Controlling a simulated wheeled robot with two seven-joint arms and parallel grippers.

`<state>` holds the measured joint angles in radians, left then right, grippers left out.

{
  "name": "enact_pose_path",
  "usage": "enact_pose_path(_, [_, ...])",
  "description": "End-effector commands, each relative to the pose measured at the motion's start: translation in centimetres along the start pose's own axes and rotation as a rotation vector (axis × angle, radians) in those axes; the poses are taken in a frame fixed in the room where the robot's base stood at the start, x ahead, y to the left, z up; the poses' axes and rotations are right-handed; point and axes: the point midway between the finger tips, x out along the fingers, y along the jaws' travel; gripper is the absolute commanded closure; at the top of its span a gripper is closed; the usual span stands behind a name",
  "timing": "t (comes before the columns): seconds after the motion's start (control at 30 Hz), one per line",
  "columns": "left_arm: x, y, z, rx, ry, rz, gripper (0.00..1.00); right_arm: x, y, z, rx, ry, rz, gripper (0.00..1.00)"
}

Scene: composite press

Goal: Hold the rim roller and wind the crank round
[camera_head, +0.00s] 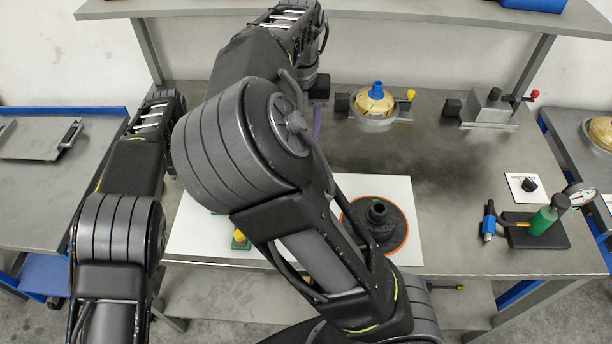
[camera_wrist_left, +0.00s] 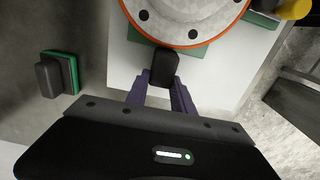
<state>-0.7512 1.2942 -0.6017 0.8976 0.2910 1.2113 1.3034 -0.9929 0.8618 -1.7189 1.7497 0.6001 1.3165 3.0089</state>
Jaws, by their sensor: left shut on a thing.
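In the left wrist view my left gripper (camera_wrist_left: 164,90) has its purple fingers around a black block (camera_wrist_left: 165,66), apparently the rim roller. The block is beside the orange rim of a grey bolted disc (camera_wrist_left: 188,18), cut by the top edge. A yellow knob (camera_wrist_left: 294,9) shows at the top right; I cannot tell if it belongs to the crank. In the head view my arms hide the left gripper. A dark disc with an orange rim and hub (camera_head: 378,212) is partly behind my right arm. My right gripper (camera_head: 317,122) shows only as a purple sliver; its jaws are unclear.
A white board (camera_head: 405,245) lies on the metal bench (camera_head: 460,190). A green block with a yellow top (camera_head: 240,240) is near its front. A brass dome fixture (camera_head: 374,101) and a grey clamp (camera_head: 490,105) stand behind.

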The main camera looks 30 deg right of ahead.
Motion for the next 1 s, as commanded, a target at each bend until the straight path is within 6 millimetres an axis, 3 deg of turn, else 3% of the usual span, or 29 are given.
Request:
enact_pose_path(0.3, [-0.02, 0.02, 0.11, 0.000, -0.003, 0.000, 1.00, 0.03, 0.01, 0.00, 0.000, 0.000, 0.000, 0.54])
enact_pose_path(0.33, [-0.02, 0.02, 0.11, 0.000, -0.003, 0.000, 0.70, 0.03, 0.01, 0.00, 0.000, 0.000, 0.000, 0.54])
enact_pose_path(0.6, [-0.01, 0.01, 0.04, 0.000, -0.001, 0.000, 0.47, 0.03, 0.01, 0.00, 0.000, 0.000, 0.000, 0.54])
enact_pose_path(1.0, [-0.68, 0.07, 0.01, 0.000, 0.000, 0.002, 0.46, 0.03, 0.01, 0.00, 0.000, 0.000, 0.000, 0.54])
